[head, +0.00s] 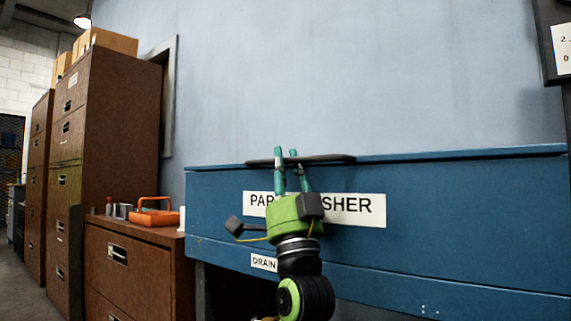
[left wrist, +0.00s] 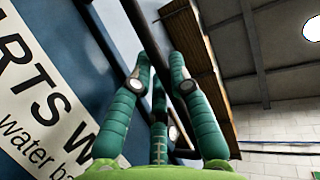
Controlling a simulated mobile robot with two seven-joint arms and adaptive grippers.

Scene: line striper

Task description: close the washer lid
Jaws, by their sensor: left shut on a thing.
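The blue parts washer (head: 430,210) fills the right of the head view. Its white label is partly covered by my left gripper. A thin blue edge, apparently the lid (head: 470,155), runs along its top; I cannot tell whether it is fully down. A dark bar handle (head: 335,158) sits at this edge. My left gripper (head: 287,158) reaches up in front of the washer, its green fingers shut on the handle. In the left wrist view the fingers (left wrist: 158,85) stand around a dark bar, with the washer's label on the left. My right gripper is not in view.
Brown filing cabinets (head: 105,125) with cardboard boxes stand at the left. A low brown cabinet (head: 135,270) beside the washer carries an orange toolbox (head: 155,216) and small cans. A plain blue-grey wall (head: 350,75) rises behind the washer.

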